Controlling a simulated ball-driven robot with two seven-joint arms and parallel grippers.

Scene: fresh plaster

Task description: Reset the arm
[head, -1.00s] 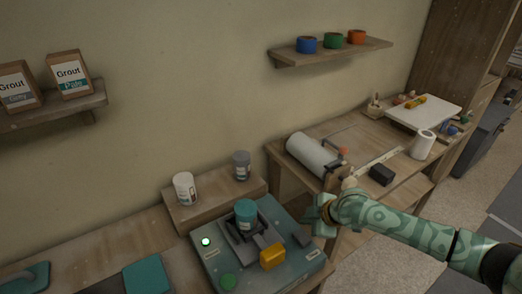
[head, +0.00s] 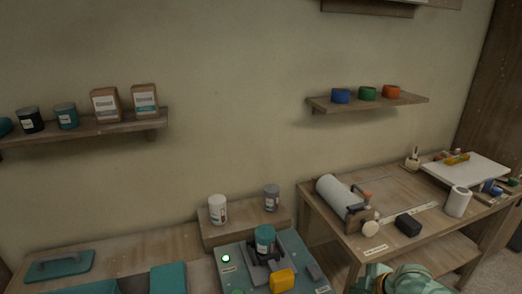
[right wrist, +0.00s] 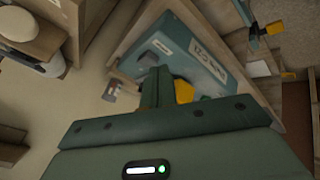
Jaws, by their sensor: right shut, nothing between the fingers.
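My right gripper (head: 372,278) shows at the bottom edge of the head view, in front of the right-hand table and to the right of the teal machine. Most of its arm is cut off by the frame. In the right wrist view its fingers (right wrist: 158,88) are shut with nothing between them. The teal machine (head: 237,277) has a lit green lamp, a yellow block (head: 282,280) and a teal can (head: 265,242) in its dark holder. The machine also shows beyond the fingers in the right wrist view (right wrist: 185,52). My left gripper is in neither view.
A white jar (head: 217,210) and a grey jar (head: 271,198) stand on a wooden riser behind the machine. The right-hand table (head: 382,236) holds a white roll (head: 335,192), a black block (head: 408,225) and an upright roll (head: 458,202). Wall shelves hang above.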

